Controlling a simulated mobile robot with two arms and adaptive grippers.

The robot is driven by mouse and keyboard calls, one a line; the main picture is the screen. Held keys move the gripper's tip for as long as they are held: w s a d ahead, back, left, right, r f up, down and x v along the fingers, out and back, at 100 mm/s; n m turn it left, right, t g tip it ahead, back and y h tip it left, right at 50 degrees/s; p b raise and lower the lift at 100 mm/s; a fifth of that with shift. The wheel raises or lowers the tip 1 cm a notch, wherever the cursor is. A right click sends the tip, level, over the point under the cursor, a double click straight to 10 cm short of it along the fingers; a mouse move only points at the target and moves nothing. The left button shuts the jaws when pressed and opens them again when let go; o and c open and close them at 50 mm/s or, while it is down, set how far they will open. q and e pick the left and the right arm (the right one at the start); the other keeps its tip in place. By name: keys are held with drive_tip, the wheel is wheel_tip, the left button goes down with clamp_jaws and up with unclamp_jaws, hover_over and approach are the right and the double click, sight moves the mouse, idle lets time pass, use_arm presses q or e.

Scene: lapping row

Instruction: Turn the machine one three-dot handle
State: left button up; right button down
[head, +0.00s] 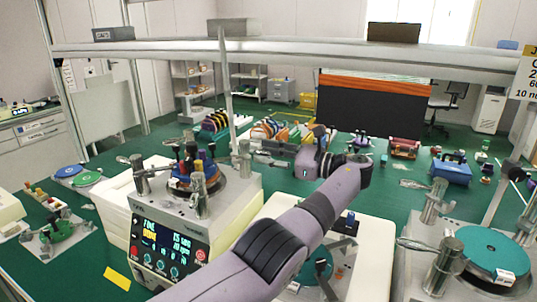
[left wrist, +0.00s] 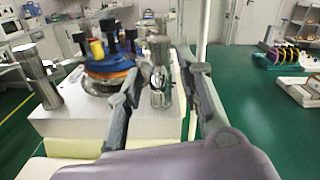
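Machine one (head: 165,245), a white box with a lit display, stands left of centre. Metal posts with lever handles surround its round lapping plate (head: 190,185). One handle post (head: 245,160) at its far right corner also shows in the left wrist view (left wrist: 160,85). My left gripper (head: 251,148) reaches in from the right at this post. In the left wrist view its fingers (left wrist: 158,65) are apart, one on each side of the post; I cannot tell if they touch it. No dot marks are readable on the handles. My right gripper is not in view.
A second machine with a teal plate (head: 492,250) and handle posts stands at the right. A grey overhead beam (head: 300,55) crosses above, with a thin upright pole (head: 226,90) behind machine one.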

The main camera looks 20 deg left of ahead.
use_arm(q)
wheel_tip(320, 180, up, 10)
idle(0.7)
idle(0.4)
